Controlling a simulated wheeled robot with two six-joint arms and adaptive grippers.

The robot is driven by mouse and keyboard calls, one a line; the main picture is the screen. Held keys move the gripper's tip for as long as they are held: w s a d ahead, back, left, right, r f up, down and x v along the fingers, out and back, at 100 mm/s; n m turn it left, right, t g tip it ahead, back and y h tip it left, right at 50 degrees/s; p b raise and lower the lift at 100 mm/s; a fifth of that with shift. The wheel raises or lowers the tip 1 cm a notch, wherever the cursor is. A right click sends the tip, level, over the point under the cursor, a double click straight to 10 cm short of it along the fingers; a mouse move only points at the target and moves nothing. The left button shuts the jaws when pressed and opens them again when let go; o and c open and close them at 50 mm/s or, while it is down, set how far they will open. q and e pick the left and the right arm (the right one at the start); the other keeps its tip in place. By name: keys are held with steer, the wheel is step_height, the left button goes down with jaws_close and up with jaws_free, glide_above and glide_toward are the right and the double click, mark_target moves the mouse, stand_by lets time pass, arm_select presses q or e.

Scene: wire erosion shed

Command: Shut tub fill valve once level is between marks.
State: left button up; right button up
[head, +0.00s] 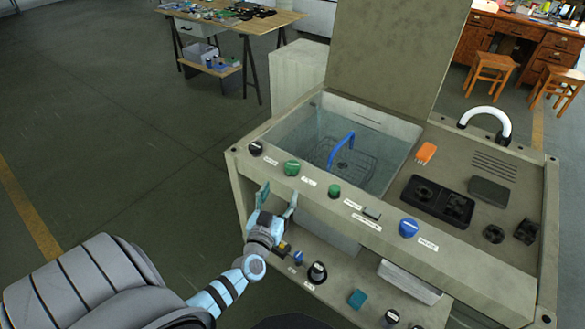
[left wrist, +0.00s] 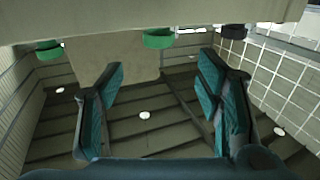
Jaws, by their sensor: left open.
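The tub (head: 395,128) is a clear-walled basin set in the grey machine top, with a blue handle (head: 341,148) on a wire basket inside. I cannot make out the water level or any marks. Several knobs line the front ledge: a black one (head: 255,148), two green ones (head: 291,168) (head: 334,191) and a blue one (head: 408,228). Their labels are too small to read, so I cannot tell which is the fill valve. My left gripper (head: 278,194) is open and empty at the front ledge, just below the left green knob. In the left wrist view a green knob (left wrist: 158,39) shows beyond the open fingers (left wrist: 160,82). My right gripper is out of view.
A lower panel (head: 337,287) carries more knobs, including a black one (head: 317,272) and a teal one (head: 357,298). A raised lid (head: 395,55) stands behind the tub. A workbench (head: 235,22) stands at the back left. The floor on the left is clear.

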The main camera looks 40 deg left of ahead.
mark_target(290, 171)
arm_select(q)
steer(key=x, duration=0.1)
steer(key=b+x, duration=0.1)
steer(key=x, duration=0.3)
steer(key=shift+w+d+f, duration=0.1)
steer(key=shift+w+f, duration=0.15)
steer(key=shift+f, duration=0.1)
steer(key=b+x, duration=0.3)
steer(key=x, duration=0.3)
steer(key=shift+r, duration=0.15)
steer(key=shift+w+a+r, duration=0.1)
steer(key=shift+w+a, duration=0.1)
steer(key=shift+w, duration=0.35)
steer(key=shift+s, duration=0.1)
steer(key=c, duration=1.2)
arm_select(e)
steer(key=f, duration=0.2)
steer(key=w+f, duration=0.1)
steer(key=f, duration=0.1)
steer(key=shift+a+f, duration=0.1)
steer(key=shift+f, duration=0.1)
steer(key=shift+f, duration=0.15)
